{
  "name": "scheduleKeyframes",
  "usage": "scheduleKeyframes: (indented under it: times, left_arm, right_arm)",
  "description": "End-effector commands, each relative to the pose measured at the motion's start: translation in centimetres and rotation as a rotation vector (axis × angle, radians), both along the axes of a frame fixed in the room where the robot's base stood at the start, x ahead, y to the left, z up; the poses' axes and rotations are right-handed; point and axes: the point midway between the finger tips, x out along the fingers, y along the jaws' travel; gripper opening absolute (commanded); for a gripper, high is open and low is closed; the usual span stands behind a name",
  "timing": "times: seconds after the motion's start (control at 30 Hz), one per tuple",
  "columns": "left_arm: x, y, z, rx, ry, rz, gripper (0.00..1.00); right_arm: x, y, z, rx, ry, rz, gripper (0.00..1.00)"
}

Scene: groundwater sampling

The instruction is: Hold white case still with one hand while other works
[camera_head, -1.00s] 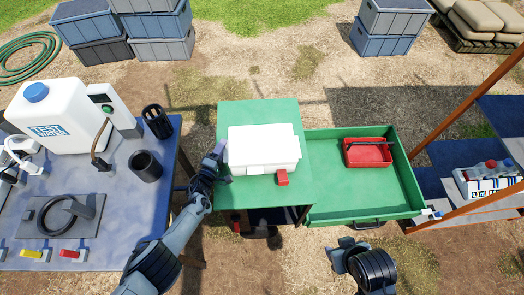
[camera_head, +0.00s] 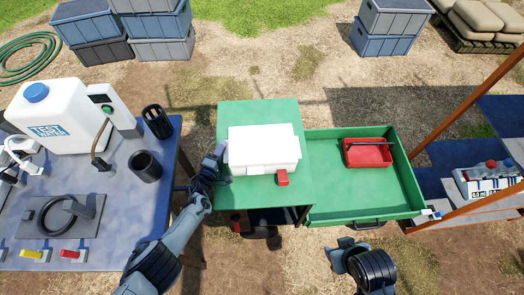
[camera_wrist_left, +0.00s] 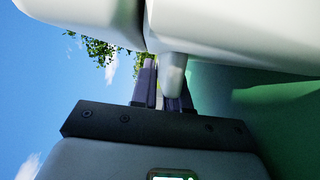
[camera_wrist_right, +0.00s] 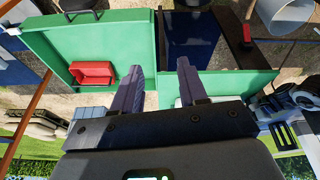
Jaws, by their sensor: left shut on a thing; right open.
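The white case (camera_head: 264,146) sits closed on the green cabinet top (camera_head: 255,110). A small red block (camera_head: 282,178) is at its front right edge. My left gripper (camera_head: 219,158) is at the case's left side, shut on a part of it. In the left wrist view, the fingers (camera_wrist_left: 165,85) close around a pale rounded piece of the white case (camera_wrist_left: 230,30). My right gripper (camera_wrist_right: 162,85) is open and empty, and in the head view its arm (camera_head: 365,262) shows low, in front of the green drawer.
A blue bench (camera_head: 120,205) with a white water container (camera_head: 62,115) stands left.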

Motion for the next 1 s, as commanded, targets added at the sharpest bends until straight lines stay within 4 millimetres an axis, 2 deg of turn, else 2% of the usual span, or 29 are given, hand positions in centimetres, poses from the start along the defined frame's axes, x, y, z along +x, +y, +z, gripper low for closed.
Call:
scheduleKeyframes:
  times: [0.3, 0.47, 0.63, 0.77, 1.0]
  left_arm:
    - [0.0, 0.0, 0.0, 0.0, 0.0, 0.0, 0.0]
    - [0.0, 0.0, 0.0, 0.0, 0.0, 0.0, 0.0]
    - [0.0, 0.0, 0.0, 0.0, -0.001, 0.0, 0.0]
    - [0.0, 0.0, 0.0, 0.0, -0.001, 0.0, 0.0]
    - [0.0, 0.0, 0.0, 0.0, -0.001, 0.0, 0.0]
  right_arm:
    - [0.0, -0.1, 0.0, -0.005, 0.0, 0.004, 0.43]
    - [0.0, -0.2, 0.0, -0.009, -0.001, 0.005, 0.64]
    - [0.6, 0.1, -0.4, 0.004, -0.021, -0.001, 0.64]
    - [2.1, 0.9, -1.6, 0.03, -0.071, -0.013, 0.64]
    - [7.1, 3.4, -5.4, 0.107, -0.27, -0.061, 0.64]
